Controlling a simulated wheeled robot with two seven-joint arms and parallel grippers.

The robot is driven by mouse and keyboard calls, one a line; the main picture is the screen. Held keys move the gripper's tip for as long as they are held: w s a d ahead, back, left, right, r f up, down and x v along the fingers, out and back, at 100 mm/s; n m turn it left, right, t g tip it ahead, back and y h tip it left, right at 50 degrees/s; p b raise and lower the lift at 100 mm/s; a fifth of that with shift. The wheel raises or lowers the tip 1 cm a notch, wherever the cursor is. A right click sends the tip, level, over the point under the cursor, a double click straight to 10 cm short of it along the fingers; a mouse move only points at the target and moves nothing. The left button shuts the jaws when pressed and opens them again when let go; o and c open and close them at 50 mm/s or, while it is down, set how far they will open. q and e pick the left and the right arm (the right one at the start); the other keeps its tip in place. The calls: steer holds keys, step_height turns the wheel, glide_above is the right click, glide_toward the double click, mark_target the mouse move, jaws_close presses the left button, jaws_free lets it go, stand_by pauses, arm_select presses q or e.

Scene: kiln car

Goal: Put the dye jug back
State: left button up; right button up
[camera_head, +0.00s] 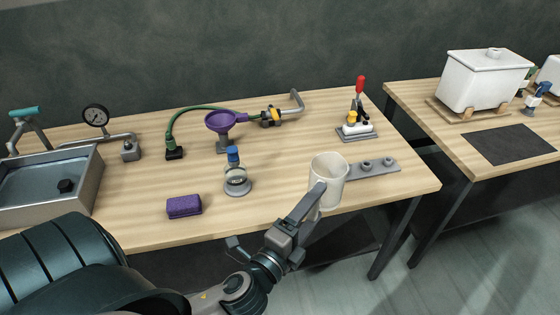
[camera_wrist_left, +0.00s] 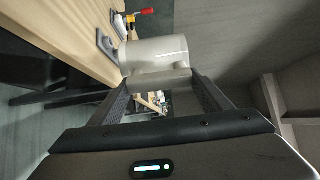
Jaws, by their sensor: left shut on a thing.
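The dye jug (camera_head: 329,172) is a cream cylinder with an open top, upright near the table's front edge in the head view. My left gripper (camera_head: 318,190) is shut on the jug at its near side, where the handle is. In the left wrist view the jug (camera_wrist_left: 155,52) sits between my left fingertips (camera_wrist_left: 160,82). I cannot tell whether its base touches the table; it looks held near the edge. A grey plate with round pegs (camera_head: 372,168) lies just right of the jug, partly hidden behind it. My right gripper is not in view.
A second table (camera_head: 440,125) holds a white tank (camera_head: 484,80).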

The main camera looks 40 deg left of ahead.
arm_select(q)
steer(key=w+a+f, duration=0.3)
steer(key=w+a, duration=0.3)
steer(key=a, duration=0.3)
steer(key=w+a+f+n+y, duration=0.1)
steer(key=w+a+f, duration=0.2)
steer(key=w+a, duration=0.4)
steer(key=a, duration=0.2)
steer(key=shift+a, duration=0.4)
